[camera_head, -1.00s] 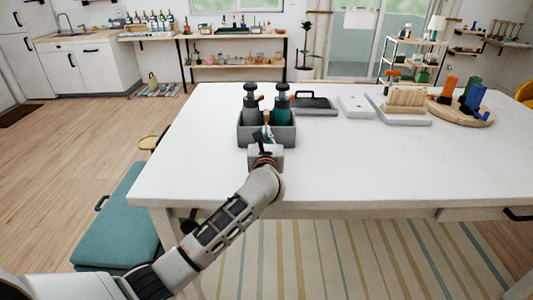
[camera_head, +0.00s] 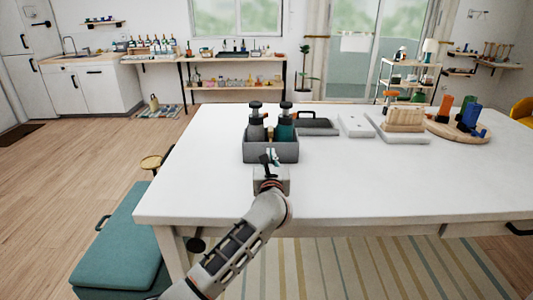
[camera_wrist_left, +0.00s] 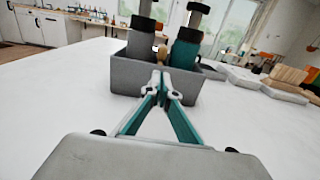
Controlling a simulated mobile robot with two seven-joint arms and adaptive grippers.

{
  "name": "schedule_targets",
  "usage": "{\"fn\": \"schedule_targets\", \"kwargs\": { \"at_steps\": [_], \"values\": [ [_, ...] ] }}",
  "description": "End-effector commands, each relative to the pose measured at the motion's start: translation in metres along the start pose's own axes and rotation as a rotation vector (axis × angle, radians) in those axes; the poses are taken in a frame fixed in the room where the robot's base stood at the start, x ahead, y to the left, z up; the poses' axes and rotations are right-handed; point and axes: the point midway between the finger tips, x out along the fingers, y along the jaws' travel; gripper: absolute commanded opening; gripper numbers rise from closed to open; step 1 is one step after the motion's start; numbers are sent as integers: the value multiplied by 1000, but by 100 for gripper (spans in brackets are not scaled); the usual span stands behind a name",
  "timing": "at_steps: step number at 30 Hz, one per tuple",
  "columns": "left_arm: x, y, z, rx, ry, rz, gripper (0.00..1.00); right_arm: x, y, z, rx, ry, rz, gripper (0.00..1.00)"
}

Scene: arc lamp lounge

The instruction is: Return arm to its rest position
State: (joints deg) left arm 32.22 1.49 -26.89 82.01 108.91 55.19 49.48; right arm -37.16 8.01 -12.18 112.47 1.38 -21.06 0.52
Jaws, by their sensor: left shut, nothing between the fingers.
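My left gripper (camera_head: 271,158) is at the near side of the white table, in front of the grey caddy (camera_head: 271,152). In the left wrist view my left gripper (camera_wrist_left: 163,84) has its teal-lined fingers shut together with nothing between them, pointing at the caddy's front wall (camera_wrist_left: 125,78). Whether the fingertips touch that wall I cannot tell. The caddy holds a grey bottle (camera_head: 256,125) and a teal bottle (camera_head: 286,124), both upright with dark pump tops. My right gripper is not in view.
On the white table (camera_head: 380,185) a dark case (camera_head: 315,127), a white box (camera_head: 355,126), a wooden block on a pale board (camera_head: 405,119) and a round wooden tray (camera_head: 459,130) stand at the back right. A teal bench (camera_head: 120,245) is at the left. The table's front is clear.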

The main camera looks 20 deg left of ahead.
Motion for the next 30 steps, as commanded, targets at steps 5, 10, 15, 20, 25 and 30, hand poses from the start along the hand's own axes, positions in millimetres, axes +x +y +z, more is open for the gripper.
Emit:
{"fn": "schedule_targets", "kwargs": {
  "at_steps": [5, 10, 15, 20, 25, 30],
  "values": [
    [-43, 0, -1, -4, 2, -3, 0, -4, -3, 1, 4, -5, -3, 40],
    [-74, 1, -1, -3, 1, -2, 0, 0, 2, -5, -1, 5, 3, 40],
    [-92, 0, -1, -1, 0, -2, 0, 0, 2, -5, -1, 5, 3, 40],
    [-101, 4, 8, 57, -49, -9, 0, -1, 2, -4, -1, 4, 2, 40],
    [-128, 7, 47, 361, -275, -41, 0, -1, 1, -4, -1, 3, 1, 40],
    [-180, -8, 75, 843, -547, -84, 0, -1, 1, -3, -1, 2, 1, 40]
  ]
}}
